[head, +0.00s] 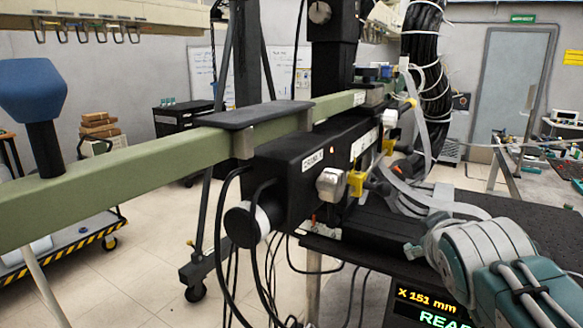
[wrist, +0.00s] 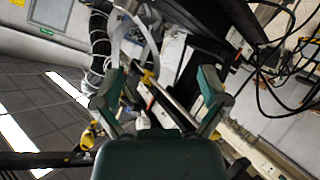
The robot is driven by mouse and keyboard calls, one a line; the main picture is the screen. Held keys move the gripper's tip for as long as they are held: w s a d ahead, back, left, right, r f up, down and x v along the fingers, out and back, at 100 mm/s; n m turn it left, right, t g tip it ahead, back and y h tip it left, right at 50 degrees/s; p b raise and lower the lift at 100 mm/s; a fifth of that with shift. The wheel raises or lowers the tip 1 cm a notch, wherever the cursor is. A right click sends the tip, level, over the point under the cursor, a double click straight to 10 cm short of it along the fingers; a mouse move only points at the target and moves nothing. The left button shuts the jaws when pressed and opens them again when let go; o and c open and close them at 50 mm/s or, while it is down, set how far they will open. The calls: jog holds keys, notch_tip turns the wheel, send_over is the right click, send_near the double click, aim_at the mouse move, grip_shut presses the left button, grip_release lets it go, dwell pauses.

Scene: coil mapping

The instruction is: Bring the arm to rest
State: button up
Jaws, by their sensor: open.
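My gripper (wrist: 160,80) shows in the wrist view with its two teal and grey fingers spread wide apart. Nothing is held between them; a yellow-marked part of the rig appears in the gap, behind the fingers. In the head view my grey and teal arm (head: 490,255) reaches in from the lower right, low over the dark table. I cannot make out the fingers clearly there. The black crank housing (head: 300,175), with a grey knob (head: 330,184) and yellow fittings, is to the left of the arm, apart from it.
A long green beam (head: 130,185) crosses the left and middle. The black tabletop (head: 480,207) lies beside my arm, with a lit display (head: 428,305) below its edge. Loose cables (head: 262,260) hang under the housing. A thick black cable bundle (head: 425,80) stands behind.

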jog(key=s+a+f+m+g+y, duration=0.1)
jog(key=s+a+f+m+g, duration=0.1)
jog(key=s+f, duration=0.5)
jog(key=s+a+f+m+g+y, duration=0.1)
jog(key=s+a+f+g+y, duration=0.1)
jog(key=s+a+f+g, duration=0.2)
jog(key=s+f, duration=0.3)
jog(key=f, duration=0.2)
jog(key=shift+s+a+f+m+g, duration=0.2)
jog(key=shift+s+f+m+g, duration=0.1)
jog(key=shift+s+m, duration=0.1)
